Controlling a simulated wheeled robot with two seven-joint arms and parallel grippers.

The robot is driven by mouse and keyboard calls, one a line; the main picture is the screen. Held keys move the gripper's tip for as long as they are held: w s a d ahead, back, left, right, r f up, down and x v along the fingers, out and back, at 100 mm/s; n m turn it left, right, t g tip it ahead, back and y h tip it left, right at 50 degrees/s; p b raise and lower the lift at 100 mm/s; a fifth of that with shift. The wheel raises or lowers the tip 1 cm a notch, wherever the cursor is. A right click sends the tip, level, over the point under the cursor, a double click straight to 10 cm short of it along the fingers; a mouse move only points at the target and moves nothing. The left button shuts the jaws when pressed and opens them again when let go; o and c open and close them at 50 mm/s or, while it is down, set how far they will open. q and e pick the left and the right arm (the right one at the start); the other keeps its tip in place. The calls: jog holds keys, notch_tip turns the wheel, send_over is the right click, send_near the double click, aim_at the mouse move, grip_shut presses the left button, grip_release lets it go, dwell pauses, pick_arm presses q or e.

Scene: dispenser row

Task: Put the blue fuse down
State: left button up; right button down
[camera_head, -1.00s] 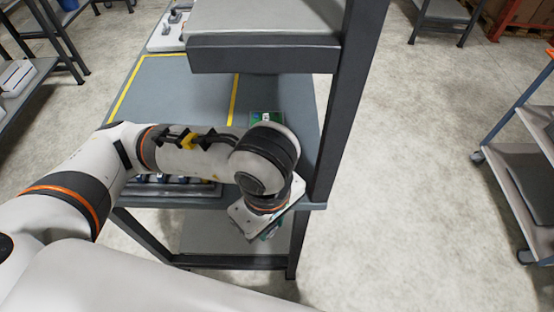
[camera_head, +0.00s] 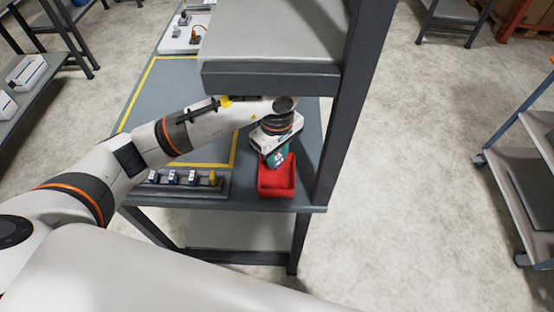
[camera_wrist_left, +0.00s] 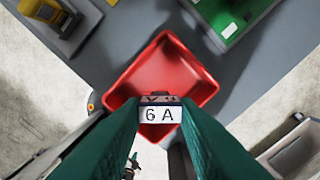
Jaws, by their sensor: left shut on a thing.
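My left gripper (camera_head: 276,160) has teal fingers and points down over a red bin (camera_head: 290,188) at the table's front right corner. Its fingers are shut on a small fuse (camera_wrist_left: 160,114) with a white label reading "6 A". In the left wrist view the fuse is above the red bin (camera_wrist_left: 192,62), near the bin's lower part. My right gripper is not in view.
A dark rail (camera_head: 205,192) with several fuses stands left of the bin. A green board (camera_wrist_left: 232,18) and a yellow item (camera_wrist_left: 40,12) lie beyond the bin.

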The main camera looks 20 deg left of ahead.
aim_at(277, 166)
pick_arm(q)
notch_tip(277, 166, down, 4)
jog(key=shift+s+f+p, duration=0.1)
jog(key=shift+p, duration=0.6)
jog(key=shift+f, duration=0.2)
jog(key=shift+f+b, duration=0.25)
jog(key=shift+b, duration=0.1)
jog(key=o, duration=1)
jog(key=shift+r, duration=0.1)
jog(key=shift+o, duration=0.2)
